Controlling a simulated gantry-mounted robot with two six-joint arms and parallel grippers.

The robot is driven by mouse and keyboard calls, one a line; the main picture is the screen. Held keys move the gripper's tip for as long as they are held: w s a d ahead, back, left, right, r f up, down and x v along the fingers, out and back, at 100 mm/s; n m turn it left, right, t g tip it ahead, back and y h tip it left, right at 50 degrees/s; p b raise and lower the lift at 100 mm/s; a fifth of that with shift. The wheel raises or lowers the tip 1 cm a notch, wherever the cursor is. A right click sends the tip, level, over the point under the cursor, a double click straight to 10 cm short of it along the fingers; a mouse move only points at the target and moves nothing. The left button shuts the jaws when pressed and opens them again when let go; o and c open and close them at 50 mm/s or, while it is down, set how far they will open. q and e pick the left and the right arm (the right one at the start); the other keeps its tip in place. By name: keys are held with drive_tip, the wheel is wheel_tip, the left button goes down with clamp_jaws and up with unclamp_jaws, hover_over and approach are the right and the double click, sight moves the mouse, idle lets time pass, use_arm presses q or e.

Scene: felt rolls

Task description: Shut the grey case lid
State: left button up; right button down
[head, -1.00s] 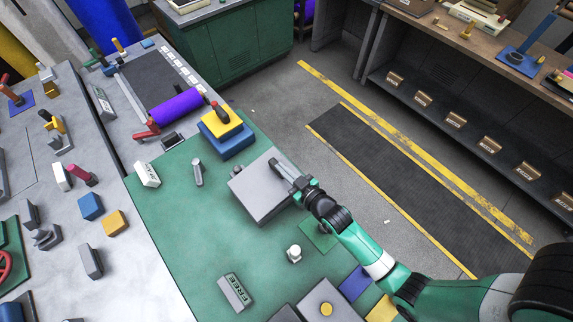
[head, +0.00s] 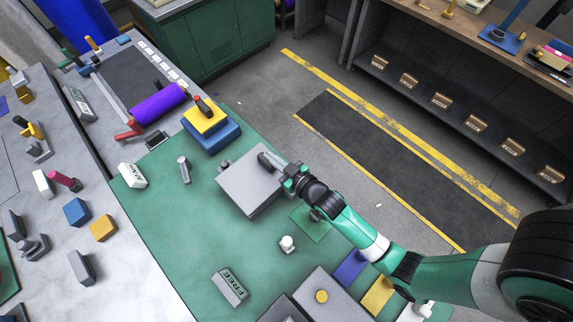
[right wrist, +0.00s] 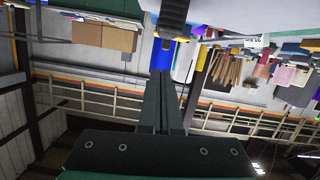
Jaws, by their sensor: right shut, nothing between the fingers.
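The grey case (head: 243,187) sits on the green mat in the head view. Its flat grey top faces up and looks level; I cannot tell whether the lid is fully down. My right gripper (head: 265,160) is at the far right part of the case top, its fingers over the edge and hiding part of it. I cannot tell whether they touch. In the right wrist view the gripper's two fingers (right wrist: 164,75) are together with nothing between them. The case is not clearly recognisable there. My left gripper is not in view.
Blue and yellow blocks (head: 212,136) stand just behind the case. A small white knob (head: 287,243) and a grey block marked FREE (head: 230,287) lie in front. A grey box with a yellow disc (head: 333,305) is at the front edge.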

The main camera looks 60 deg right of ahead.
drive_tip(key=s+a+r, duration=0.7)
drive_tip(key=s+r, duration=0.2)
drive_tip(key=s, duration=0.2)
drive_tip(key=shift+s+a+r, duration=0.15)
drive_tip(key=shift+s+a, duration=0.1)
drive_tip(key=shift+s, duration=0.1)
